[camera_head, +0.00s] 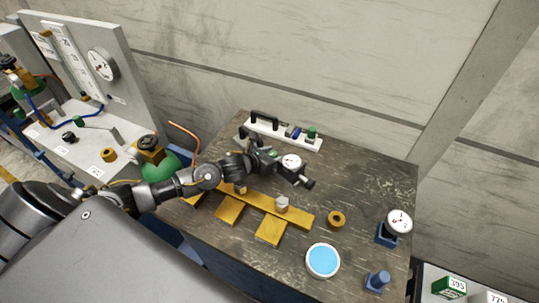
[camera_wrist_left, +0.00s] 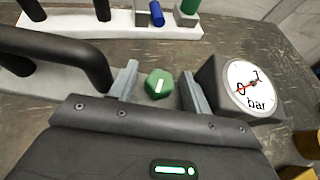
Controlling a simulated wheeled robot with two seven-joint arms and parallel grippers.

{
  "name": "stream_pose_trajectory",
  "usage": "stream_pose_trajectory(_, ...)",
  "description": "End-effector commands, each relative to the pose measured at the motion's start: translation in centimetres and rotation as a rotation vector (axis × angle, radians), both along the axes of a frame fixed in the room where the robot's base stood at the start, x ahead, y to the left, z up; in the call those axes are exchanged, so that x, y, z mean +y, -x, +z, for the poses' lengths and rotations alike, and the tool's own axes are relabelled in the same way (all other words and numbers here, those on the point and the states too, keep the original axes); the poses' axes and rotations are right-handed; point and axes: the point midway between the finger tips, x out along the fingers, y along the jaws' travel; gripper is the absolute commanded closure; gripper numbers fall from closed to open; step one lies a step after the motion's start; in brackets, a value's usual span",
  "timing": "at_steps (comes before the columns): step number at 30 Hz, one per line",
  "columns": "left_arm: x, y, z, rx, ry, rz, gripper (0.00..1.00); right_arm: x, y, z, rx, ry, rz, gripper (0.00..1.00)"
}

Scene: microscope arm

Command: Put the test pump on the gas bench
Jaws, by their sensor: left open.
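The test pump (camera_head: 291,162), a dark block with a round white gauge, stands on the dark worktable. In the left wrist view its gauge (camera_wrist_left: 248,86) reads "bar", and a green hex knob (camera_wrist_left: 159,84) lies left of it. My left gripper (camera_head: 266,155) is at the pump; its two fingers (camera_wrist_left: 160,88) are open, one on each side of the green knob, with visible gaps. The gripper hides part of the pump in the head view. The gas bench (camera_head: 95,150), with a white top and an upright gauge panel, stands at the left. My right gripper is not in view.
A white rack (camera_head: 312,143) with a black handle is behind the pump.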

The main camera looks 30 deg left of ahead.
Motion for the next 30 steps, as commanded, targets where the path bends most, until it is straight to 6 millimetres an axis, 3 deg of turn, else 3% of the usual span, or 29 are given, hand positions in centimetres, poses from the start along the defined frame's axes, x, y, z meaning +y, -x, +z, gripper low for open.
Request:
stream_pose_trajectory(5,0.4,1.3,0.6,-0.002,-0.002,-0.001,0.52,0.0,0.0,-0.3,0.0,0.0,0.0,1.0)
stream_pose_trajectory(18,2.3,8.9,4.2,0.001,-0.003,-0.002,0.52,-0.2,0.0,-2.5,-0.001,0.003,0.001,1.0)
stream_pose_trajectory(24,2.6,10.3,5.2,0.0,0.001,0.0,0.52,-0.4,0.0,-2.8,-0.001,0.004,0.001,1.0)
stream_pose_trajectory(30,2.7,10.5,5.4,0.0,0.001,0.0,0.52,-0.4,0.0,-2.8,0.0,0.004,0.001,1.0)
